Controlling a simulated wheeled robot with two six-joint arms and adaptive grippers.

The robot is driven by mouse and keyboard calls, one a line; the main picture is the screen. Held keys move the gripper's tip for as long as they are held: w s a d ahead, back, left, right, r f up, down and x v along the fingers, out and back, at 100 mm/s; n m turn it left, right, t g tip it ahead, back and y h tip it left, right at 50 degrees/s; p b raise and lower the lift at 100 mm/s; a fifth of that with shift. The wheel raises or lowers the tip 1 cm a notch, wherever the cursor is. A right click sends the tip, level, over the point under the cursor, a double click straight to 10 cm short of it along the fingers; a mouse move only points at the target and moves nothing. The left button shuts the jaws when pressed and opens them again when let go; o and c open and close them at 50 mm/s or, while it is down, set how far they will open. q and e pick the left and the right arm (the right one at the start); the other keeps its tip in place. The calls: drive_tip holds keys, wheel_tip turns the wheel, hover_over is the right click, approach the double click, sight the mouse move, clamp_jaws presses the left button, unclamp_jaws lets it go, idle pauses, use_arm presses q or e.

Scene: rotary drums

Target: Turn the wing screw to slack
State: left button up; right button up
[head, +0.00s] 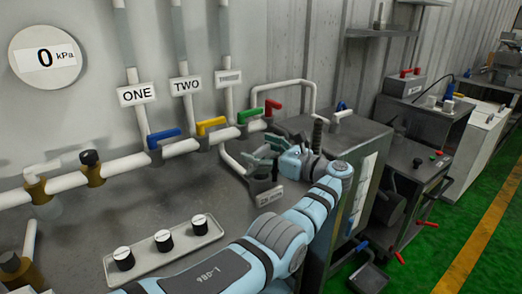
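My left gripper (262,152) is at the far end of my light blue arm, above the back right part of the grey metal bench. Its grey-green fingers point left, over a dark cylindrical fitting (262,182). A small label plate (269,195) is in front of this fitting, its text too small to read surely. The wing screw cannot be made out clearly; the fingers cover the top of the fitting. Whether the fingers touch or grip anything cannot be told. My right gripper is not in view.
A white pipe (113,167) with blue (163,136), yellow (210,125), green (246,116) and red (272,105) handles runs behind. A plate with three black knobs (164,240) lies in front. A grey cabinet (350,140) stands right.

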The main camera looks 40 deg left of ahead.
sight(260, 148)
use_arm(q)
drive_tip(key=shift+r, duration=0.1)
wheel_tip(260, 148, up, 10)
drive_tip(key=shift+f, duration=0.1)
idle(0.4)
